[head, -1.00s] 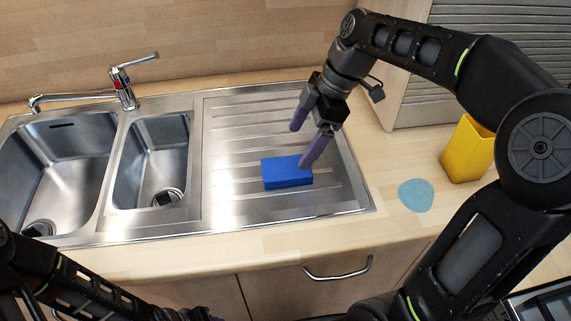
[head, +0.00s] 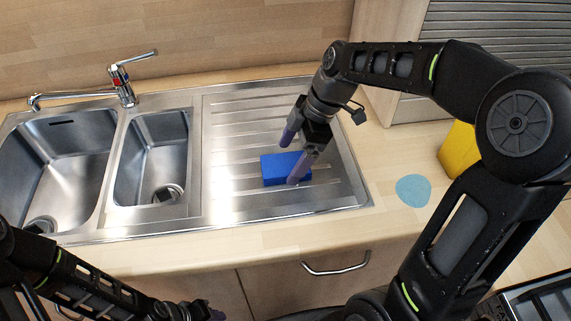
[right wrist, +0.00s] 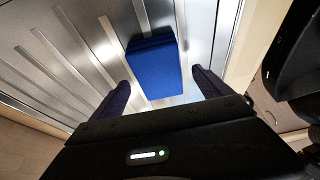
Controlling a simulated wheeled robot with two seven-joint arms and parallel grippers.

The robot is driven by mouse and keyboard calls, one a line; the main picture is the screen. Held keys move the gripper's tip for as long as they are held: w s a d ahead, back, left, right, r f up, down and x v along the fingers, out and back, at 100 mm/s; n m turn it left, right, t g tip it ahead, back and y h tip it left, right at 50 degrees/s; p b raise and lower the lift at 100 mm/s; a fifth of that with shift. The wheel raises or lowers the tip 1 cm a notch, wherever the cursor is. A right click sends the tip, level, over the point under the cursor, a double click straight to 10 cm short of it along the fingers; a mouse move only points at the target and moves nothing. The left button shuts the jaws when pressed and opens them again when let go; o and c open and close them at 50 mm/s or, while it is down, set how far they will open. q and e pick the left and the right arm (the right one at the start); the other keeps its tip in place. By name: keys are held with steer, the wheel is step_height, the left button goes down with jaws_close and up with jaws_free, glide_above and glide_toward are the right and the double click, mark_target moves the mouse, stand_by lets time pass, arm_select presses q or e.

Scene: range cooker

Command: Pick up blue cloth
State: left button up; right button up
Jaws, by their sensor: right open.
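The blue cloth (head: 274,169) is a thick, folded-looking blue block lying flat on the ribbed steel drainboard. In the right wrist view the cloth (right wrist: 153,67) sits ahead of and between my two finger tips. My right gripper (head: 293,158) is open and empty, low over the cloth. One finger overlaps the cloth's right front part in the head view; I cannot tell whether it touches. My left gripper (head: 203,312) is partly visible at the bottom edge, away from the cloth, and its jaw opening is unclear.
Two steel sink basins (head: 152,160) with a tap (head: 124,88) are left of the drainboard (head: 235,195). A flat light-blue round piece (head: 413,190) lies on the wooden counter to the right, near a yellow container (head: 458,150) partly hidden by my arm. A drawer handle (head: 335,265) is below the counter.

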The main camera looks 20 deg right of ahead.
mark_target(288, 164)
steer(key=shift+x, duration=0.9)
steer(key=shift+r, duration=0.1)
steer(key=c, duration=1.4)
steer(key=shift+r, duration=0.1)
steer(key=shift+c, duration=0.3)
step_height(288, 164, up, 10)
steer(key=shift+b, duration=0.45)
